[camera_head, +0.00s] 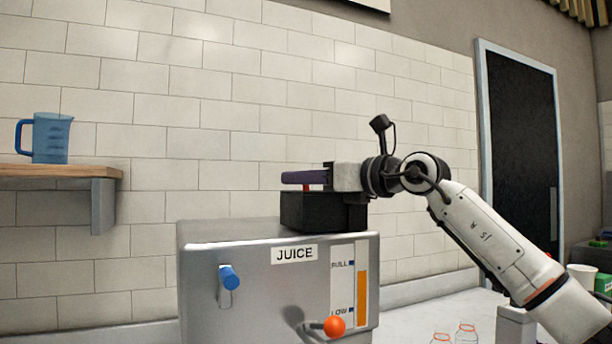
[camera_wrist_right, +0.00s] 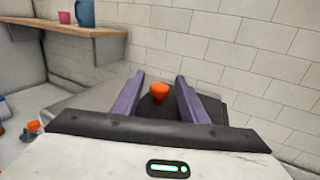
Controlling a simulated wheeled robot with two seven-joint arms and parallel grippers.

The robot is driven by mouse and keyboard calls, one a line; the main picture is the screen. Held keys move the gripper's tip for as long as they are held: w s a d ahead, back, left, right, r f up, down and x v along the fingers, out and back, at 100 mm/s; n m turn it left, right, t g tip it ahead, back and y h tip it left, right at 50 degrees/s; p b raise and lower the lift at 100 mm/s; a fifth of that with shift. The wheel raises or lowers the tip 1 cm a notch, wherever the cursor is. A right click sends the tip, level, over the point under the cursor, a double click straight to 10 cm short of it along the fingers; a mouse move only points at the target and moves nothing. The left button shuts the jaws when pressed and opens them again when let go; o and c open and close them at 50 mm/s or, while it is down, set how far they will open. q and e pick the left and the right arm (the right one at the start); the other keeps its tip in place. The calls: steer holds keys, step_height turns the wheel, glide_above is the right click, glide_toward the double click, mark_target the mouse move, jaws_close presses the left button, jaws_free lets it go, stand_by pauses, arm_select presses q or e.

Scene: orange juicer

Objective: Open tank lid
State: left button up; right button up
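The tank (camera_head: 230,265) is a grey metal box labelled JUICE, with a level gauge on its front. A black lid (camera_head: 310,213) sits on its top. A red-orange knob (camera_wrist_right: 159,91) stands on the lid; in the head view the fingers mostly hide it. My right gripper (camera_head: 284,178) is over the lid, reaching in from the right. In the right wrist view its two purple fingers (camera_wrist_right: 160,77) are spread on either side of the knob, with a gap on each side. My left gripper is in neither view.
A blue pitcher (camera_head: 52,138) stands on a wooden shelf (camera_head: 60,171) at the left. A blue tap handle (camera_head: 229,277) and an orange ball knob (camera_head: 334,327) stick out from the tank's front. Clear bottles (camera_head: 466,334) and a white cup (camera_head: 582,278) are at the lower right.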

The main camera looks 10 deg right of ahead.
jaws_close()
stand_by(0.3)
steer(key=shift+w+d+r+m+t+y, duration=0.15)
steer(key=shift+d+r+m+t, duration=0.2)
steer(key=shift+r+m, duration=0.5)
steer(key=shift+d+r+m+t+y, duration=0.15)
steer(key=shift+d+r+m+t, duration=0.15)
steer(key=shift+r+m, duration=0.5)
steer(key=shift+w+d+r+m+t+b, duration=0.15)
steer(key=shift+d+r+m+t+b, duration=0.35)
steer(key=shift+m, duration=0.6)
steer(key=shift+w+d+r+m+t+b, duration=0.1)
steer(key=shift+d+r+m+t+b, duration=0.15)
steer(key=shift+d+r+m, duration=0.55)
steer(key=shift+a+f+m, duration=0.25)
